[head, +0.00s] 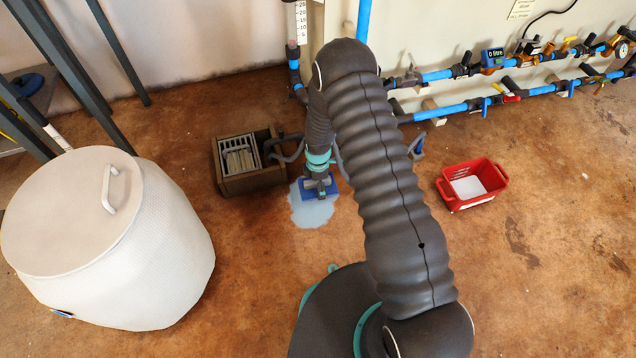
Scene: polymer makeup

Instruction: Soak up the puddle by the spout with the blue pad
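A pale, whitish-blue puddle (308,212) lies on the brown floor just in front of a wooden box. The blue pad (308,189) is at my gripper's end, over the upper part of the puddle. My gripper (319,184) points down onto the pad and looks shut on it, though the fingers are small and partly hidden. The pad seems to be at floor level; I cannot tell whether it touches the liquid. The spout is not clearly seen; dark curved pipes (283,150) show beside the box, partly behind my arm.
The wooden box (262,182) with a grey basket stands left of the puddle. A red crate (449,203) sits on the right. A large white lidded drum (170,250) fills the left front. Blue pipes (450,110) run along the wall. Floor between puddle and crate is partly covered by my arm.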

